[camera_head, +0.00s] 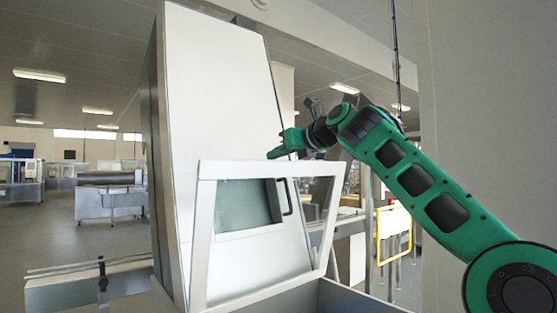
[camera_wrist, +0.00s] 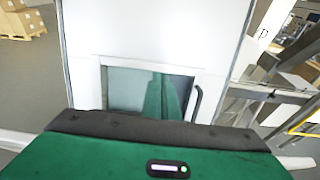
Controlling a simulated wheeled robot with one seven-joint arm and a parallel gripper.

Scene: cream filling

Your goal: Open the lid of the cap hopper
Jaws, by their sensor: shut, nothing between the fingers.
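The cap hopper (camera_head: 222,100) is a tall white cabinet with grey metal sides. A light framed panel (camera_head: 207,235), which looks like its lid, stands at its lower front; whether it is shut or ajar is hard to tell. Within the frame show a greenish window (camera_head: 240,205) and a dark bar handle (camera_head: 288,197). The wrist view shows the window (camera_wrist: 125,90) and handle (camera_wrist: 197,103) ahead. My gripper (camera_head: 271,156) is shut and empty, above the frame's top edge near the handle, with no clear contact. The green shape at the window in the wrist view may be fingers or reflection.
A metal trough edge (camera_head: 300,298) lies below the framed panel. A grey rail (camera_head: 90,285) runs at left. A yellow-framed board (camera_head: 393,222) stands behind at right, and a plain wall (camera_head: 490,120) fills the right side. Metal machines (camera_head: 108,195) stand far left.

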